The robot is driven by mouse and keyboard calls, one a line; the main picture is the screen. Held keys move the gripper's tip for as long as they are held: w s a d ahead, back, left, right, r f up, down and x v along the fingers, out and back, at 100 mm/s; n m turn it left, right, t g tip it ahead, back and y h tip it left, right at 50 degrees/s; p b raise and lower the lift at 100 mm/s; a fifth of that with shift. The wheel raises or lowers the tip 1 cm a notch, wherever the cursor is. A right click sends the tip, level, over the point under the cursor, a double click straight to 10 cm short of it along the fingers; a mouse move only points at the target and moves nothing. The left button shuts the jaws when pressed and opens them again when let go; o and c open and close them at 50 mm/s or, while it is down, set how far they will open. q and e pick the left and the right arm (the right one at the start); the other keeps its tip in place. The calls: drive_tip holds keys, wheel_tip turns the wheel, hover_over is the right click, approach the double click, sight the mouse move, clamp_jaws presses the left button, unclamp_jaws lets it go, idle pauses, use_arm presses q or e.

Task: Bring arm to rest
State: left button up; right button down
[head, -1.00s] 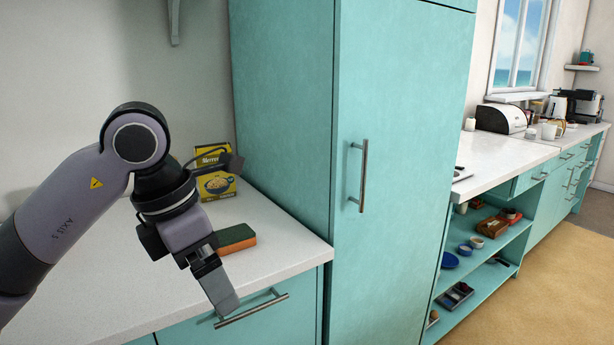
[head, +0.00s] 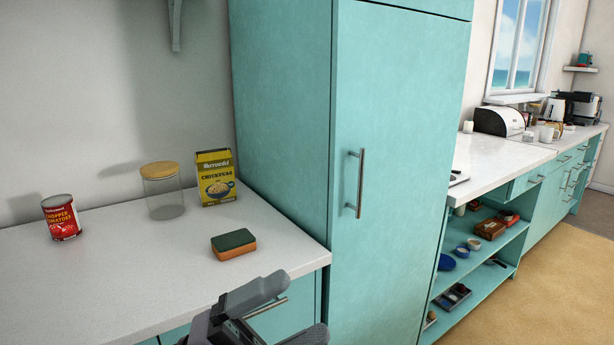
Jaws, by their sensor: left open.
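My left gripper (head: 284,312) shows at the bottom of the head view, in front of the counter's edge and low beside the drawer handle. Its two grey fingers are spread apart with nothing between them. Most of my left arm is out of the frame. My right gripper is not in the head view.
The white counter (head: 110,285) holds a red tomato can (head: 61,218), a glass jar with a wooden lid (head: 163,190), a yellow chickpea box (head: 215,178) and a green-orange sponge (head: 233,244). A tall teal cabinet (head: 285,120) stands right of it. Open shelves (head: 480,285) are further right.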

use_arm(q)
drive_tip(key=w+a+f+n+t+y+p, duration=0.1)
drive_tip(key=a+f+n+t+y, duration=0.65)
drive_tip(key=n, duration=0.45)
drive_tip(key=w+a+f+n+t+y, duration=0.2)
drive_tip(key=a+f+n+t+y, duration=0.2)
drive_tip(key=f+n+t+y, duration=0.55)
drive_tip(key=s+a+f+n+g+y, duration=0.2)
drive_tip(key=s+a+f+n+g, duration=0.1)
drive_tip(key=s+f+n+g, duration=0.2)
drive_tip(key=s+a+f+n+g+y, duration=0.2)
drive_tip(key=s+f+n+g, duration=0.3)
drive_tip(key=s+f, duration=0.4)
wheel_tip(320, 180, down, 4)
drive_tip(key=shift+s+a+r+p, duration=0.15)
drive_tip(key=shift+a+p, duration=0.3)
drive_tip(key=shift+a, duration=0.3)
